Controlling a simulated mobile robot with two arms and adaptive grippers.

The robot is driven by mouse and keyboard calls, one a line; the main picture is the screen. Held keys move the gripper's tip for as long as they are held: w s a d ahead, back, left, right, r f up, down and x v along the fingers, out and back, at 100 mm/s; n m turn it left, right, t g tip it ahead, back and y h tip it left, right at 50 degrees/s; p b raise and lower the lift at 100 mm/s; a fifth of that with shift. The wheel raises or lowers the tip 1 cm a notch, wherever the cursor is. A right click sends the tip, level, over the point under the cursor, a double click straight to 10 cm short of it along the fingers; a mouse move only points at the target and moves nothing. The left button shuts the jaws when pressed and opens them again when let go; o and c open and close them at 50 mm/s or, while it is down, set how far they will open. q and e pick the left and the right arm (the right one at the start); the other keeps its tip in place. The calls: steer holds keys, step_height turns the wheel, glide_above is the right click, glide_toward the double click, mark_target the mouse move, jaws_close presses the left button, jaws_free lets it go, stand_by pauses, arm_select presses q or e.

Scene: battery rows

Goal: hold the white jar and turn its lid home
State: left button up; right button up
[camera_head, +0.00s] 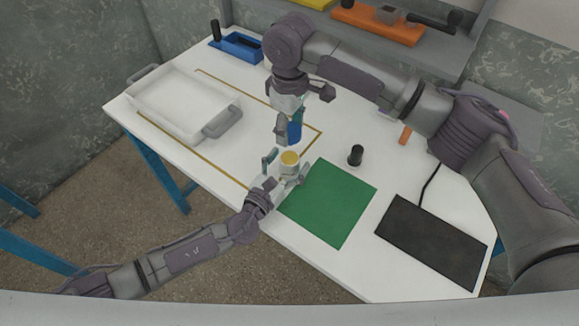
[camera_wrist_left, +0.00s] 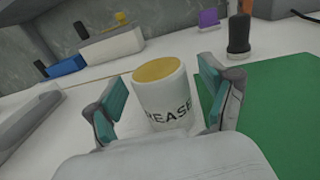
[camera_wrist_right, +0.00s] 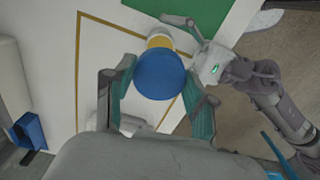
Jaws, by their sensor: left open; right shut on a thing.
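The white jar (camera_head: 289,170) stands upright on the table beside the green mat, its open top showing yellow contents. In the left wrist view the jar (camera_wrist_left: 163,103) bears dark lettering reading "REASE". My left gripper (camera_head: 286,168) is open, with a teal-padded finger on each side of the jar and gaps visible. My right gripper (camera_head: 291,122) is shut on the blue lid (camera_head: 295,132), holding it above and slightly behind the jar. In the right wrist view the round blue lid (camera_wrist_right: 160,74) sits between the fingers and hides most of the jar.
The green mat (camera_head: 330,203) and a dark pad (camera_head: 432,242) lie right of the jar. A black knobbed cylinder (camera_head: 356,155) stands behind the mat. A white tray (camera_head: 180,108) is at the left, a blue bin (camera_head: 241,45) at the back. Bare tabletop separates tray and jar.

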arm_select(q)
jaws_close()
arm_select(e)
glide_above(289, 158)
steer(key=shift+d+f, duration=0.1)
steer(key=shift+f, duration=2.4)
steer(key=shift+f, duration=0.1)
steer(key=shift+f, duration=0.75)
steer(key=shift+f, duration=0.6)
